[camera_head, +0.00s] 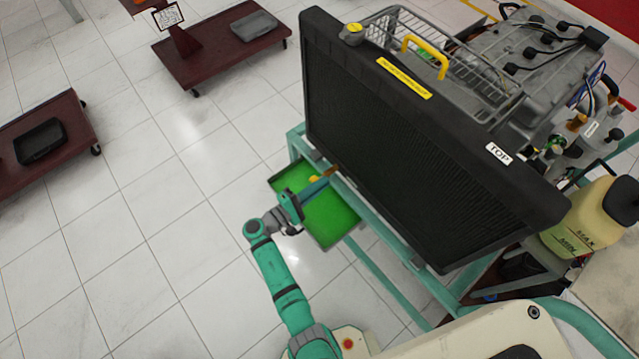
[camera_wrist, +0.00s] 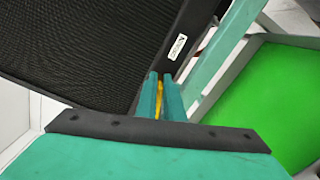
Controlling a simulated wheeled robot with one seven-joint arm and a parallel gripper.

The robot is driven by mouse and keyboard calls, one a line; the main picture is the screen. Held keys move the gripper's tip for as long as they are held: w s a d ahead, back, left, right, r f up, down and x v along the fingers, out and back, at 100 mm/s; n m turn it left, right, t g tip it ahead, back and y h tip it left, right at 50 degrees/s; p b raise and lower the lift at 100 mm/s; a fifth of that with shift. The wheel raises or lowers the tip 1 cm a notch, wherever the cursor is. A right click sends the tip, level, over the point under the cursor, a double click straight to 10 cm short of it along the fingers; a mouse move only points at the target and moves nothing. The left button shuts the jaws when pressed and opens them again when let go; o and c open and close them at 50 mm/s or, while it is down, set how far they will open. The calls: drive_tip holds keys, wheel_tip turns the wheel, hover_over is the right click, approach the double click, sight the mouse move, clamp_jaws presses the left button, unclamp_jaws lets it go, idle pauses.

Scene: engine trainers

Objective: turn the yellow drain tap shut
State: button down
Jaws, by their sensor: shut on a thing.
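The yellow drain tap (camera_head: 314,179) shows as a small yellow piece at the lower left edge of the black radiator (camera_head: 400,130), above a green tray (camera_head: 332,222). In the wrist view a thin strip of the yellow tap (camera_wrist: 159,98) shows between my two teal fingers. My gripper (camera_head: 325,175) reaches in from the lower left with its fingers at the tap. In the wrist view my gripper (camera_wrist: 165,85) is shut on the tap. Most of the tap is hidden by the fingers, so its turn angle cannot be told.
A teal frame (camera_head: 375,265) carries the radiator and engine, and its bars run close beside my gripper. The green tray also shows at right in the wrist view (camera_wrist: 270,100). A yellowish coolant bottle (camera_head: 580,222) hangs at right. Floor to the left is clear up to dark red carts (camera_head: 45,125).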

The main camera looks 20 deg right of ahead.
drive_tip(key=shift+s+d+f+m, duration=0.1)
drive_tip(key=shift+f+m, duration=0.1)
drive_tip(key=shift+m, duration=0.75)
drive_tip(key=shift+s+f+m, duration=0.1)
drive_tip(key=shift+f+m, duration=0.1)
drive_tip(key=shift+m, duration=0.75)
drive_tip(key=c, duration=1.9)
unclamp_jaws()
drive_tip(key=shift+o, duration=0.2)
drive_tip(key=shift+a, duration=0.6)
drive_tip(key=v, duration=0.9)
drive_tip(key=shift+s+a, duration=0.25)
